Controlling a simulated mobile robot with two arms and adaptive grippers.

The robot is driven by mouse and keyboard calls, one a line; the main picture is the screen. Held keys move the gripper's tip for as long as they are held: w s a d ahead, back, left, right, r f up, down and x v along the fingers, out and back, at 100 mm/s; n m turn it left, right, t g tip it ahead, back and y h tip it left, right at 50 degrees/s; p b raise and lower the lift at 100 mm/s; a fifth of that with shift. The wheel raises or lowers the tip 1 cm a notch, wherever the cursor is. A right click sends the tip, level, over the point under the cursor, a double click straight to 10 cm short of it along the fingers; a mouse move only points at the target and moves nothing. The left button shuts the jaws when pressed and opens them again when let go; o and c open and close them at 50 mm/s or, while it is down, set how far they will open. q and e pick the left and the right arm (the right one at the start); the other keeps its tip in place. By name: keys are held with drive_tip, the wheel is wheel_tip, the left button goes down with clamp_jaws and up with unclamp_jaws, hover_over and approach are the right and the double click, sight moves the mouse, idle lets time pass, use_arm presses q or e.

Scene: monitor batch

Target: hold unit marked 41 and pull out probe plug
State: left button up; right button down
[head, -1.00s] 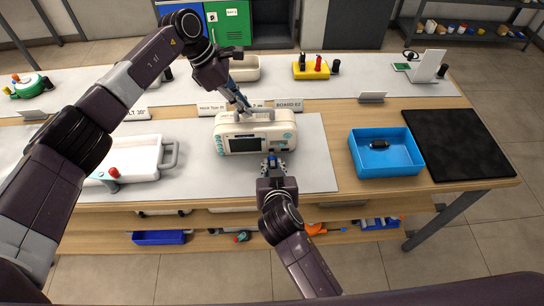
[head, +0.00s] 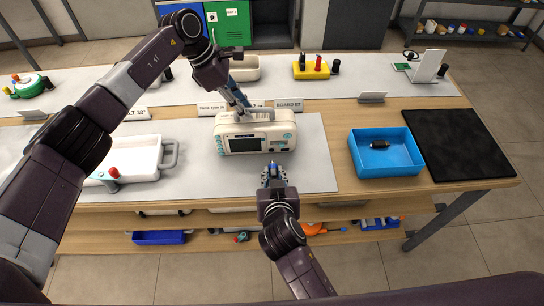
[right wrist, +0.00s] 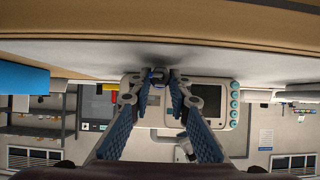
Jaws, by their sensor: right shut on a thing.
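A white monitor unit (head: 232,128) with a dark screen and teal buttons stands on the grey mat; I cannot read a 41 on it. It also shows in the right wrist view (right wrist: 180,114). My left gripper (head: 245,108) is at the carrying handle on its top; whether its fingers are closed is too small to tell. My right gripper (head: 273,170) is in front of the unit, with a gap between them. It is shut on a small dark blue plug (right wrist: 157,76), mostly hidden between the fingertips.
A white device (head: 130,155) with a red knob is at the left. The grey mat in front of the unit is clear.

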use_arm(q)
drive_tip(key=shift+o, duration=0.7)
drive_tip(key=shift+r, duration=0.1)
drive_tip(key=shift+a+r, duration=0.1)
drive_tip(key=shift+r, duration=0.1)
drive_tip(key=v, duration=1.1)
drive_tip(key=shift+r, duration=0.15)
drive_tip(key=shift+s+a, duration=0.1)
use_arm(e)
drive_tip(key=shift+s, duration=0.15)
